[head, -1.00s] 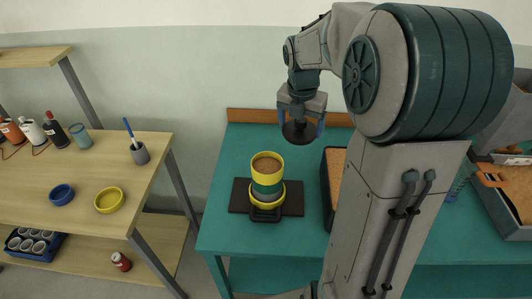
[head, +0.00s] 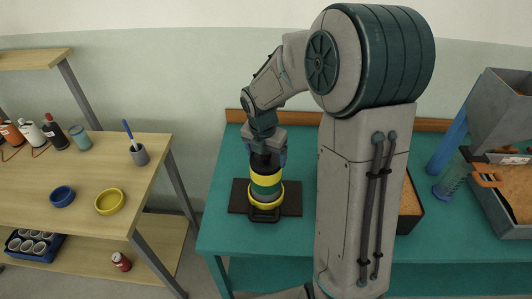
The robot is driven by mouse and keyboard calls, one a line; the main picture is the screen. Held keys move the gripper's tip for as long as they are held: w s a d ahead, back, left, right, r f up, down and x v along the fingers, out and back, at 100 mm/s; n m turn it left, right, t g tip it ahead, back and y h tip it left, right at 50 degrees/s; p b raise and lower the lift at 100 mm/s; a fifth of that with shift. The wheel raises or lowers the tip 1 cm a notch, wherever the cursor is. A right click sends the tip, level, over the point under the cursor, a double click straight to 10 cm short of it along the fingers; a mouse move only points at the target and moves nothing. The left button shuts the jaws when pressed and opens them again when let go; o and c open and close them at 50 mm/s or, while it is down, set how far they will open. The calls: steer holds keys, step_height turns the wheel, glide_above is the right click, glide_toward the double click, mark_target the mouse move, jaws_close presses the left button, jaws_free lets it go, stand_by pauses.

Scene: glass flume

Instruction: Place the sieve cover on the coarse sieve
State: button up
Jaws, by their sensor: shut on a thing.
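The coarse sieve (head: 266,179) is the yellow ring at the top of a stack on the teal table. A green ring (head: 266,191) and a grey part sit below it, in a yellow-rimmed base (head: 279,204). My gripper (head: 265,160) is right above the stack, pointing down, shut on the dark sieve cover (head: 262,163). The cover is at the top of the yellow sieve and hides its opening. I cannot tell whether it touches the rim.
The stack stands on a dark mat (head: 238,197). A tray of brown grains (head: 410,206) lies to the right, partly behind my arm. A wooden bench (head: 90,178) at left holds a yellow dish (head: 110,201), a blue dish (head: 62,195) and a grey cup (head: 139,155).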

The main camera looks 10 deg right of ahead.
steer(key=shift+f, duration=0.1)
steer(key=shift+f, duration=0.4)
steer(key=shift+f, duration=0.1)
steer(key=o, duration=0.9)
steer(key=shift+c, duration=0.2)
